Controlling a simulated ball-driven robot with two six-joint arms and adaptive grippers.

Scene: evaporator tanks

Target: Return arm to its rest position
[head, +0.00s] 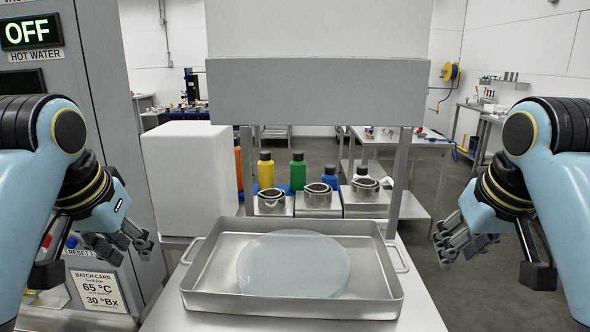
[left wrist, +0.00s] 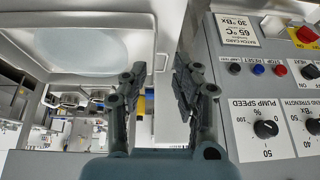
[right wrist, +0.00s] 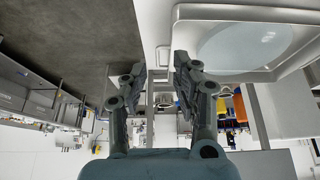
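My left gripper (head: 130,246) hangs at the left of the head view, in front of the grey control cabinet and left of the metal tray. In the left wrist view its two fingers (left wrist: 158,82) stand apart with nothing between them. My right gripper (head: 462,246) hangs at the right of the head view, over the floor and right of the tray. In the right wrist view its fingers (right wrist: 160,80) are also apart and empty. Both arms are bent, and neither gripper touches anything that I can see.
A steel tray (head: 205,291) with a pale round disc (head: 293,263) sits on the table ahead. A white box (head: 188,170) stands behind it at left. Yellow (head: 265,172), green (head: 298,173) and blue (head: 330,177) bottles stand farther back. The cabinet carries a pump speed knob (left wrist: 266,129).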

